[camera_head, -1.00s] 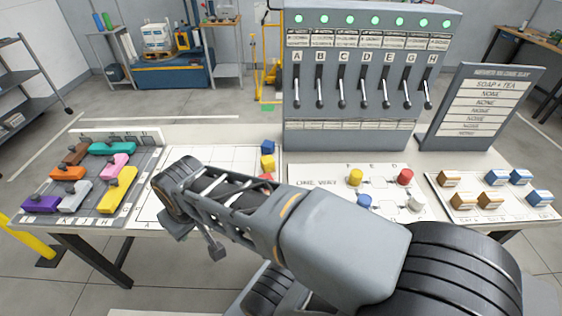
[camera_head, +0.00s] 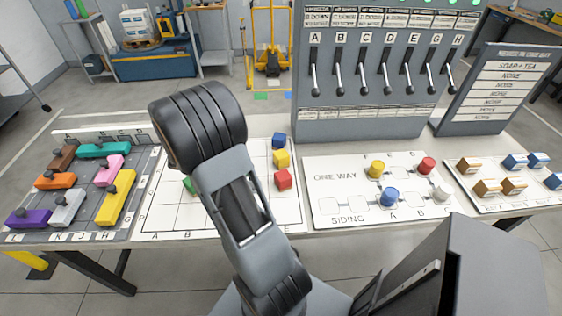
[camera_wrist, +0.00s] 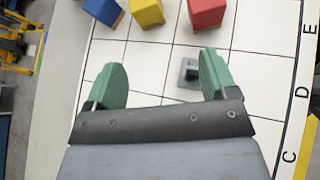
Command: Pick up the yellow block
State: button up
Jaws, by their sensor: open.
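The yellow block (camera_head: 281,159) is a small cube on the white grid board, in a row between a blue cube (camera_head: 278,140) behind it and a red cube (camera_head: 283,179) in front. In the wrist view the yellow block (camera_wrist: 147,12) is cut by the top edge, with the blue cube (camera_wrist: 103,10) to its left and the red cube (camera_wrist: 206,12) to its right. My gripper (camera_wrist: 160,78) has two green fingers, apart and with no cube between them, short of the cubes. In the head view my arm mostly hides the gripper.
A small grey piece (camera_wrist: 190,72) shows on the board between the fingers in the wrist view. A tray of coloured knobbed pieces (camera_head: 143,194) is on the left, including a long yellow one (camera_head: 116,198). The ONE WAY board (camera_head: 325,213) and lever panel (camera_head: 380,125) are right and behind.

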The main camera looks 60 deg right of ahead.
aim_at(283, 156)
jog(key=shift+n+g+h, duration=0.5)
jog(key=shift+n+h, duration=0.2)
jog(key=shift+n, duration=0.2)
jog(key=d, duration=0.1)
jog(key=d+f, duration=0.2)
jog(key=d, duration=0.1)
jog(key=x, duration=0.6)
jog(key=shift+s+d+f, duration=0.15)
jog(key=shift+d+f, duration=0.05)
jog(key=shift+d, duration=0.1)
jog(key=shift+x, duration=3.1)
jog(key=shift+a+f, duration=0.1)
jog(key=shift+c, duration=0.4)
jog(key=c, duration=0.9)
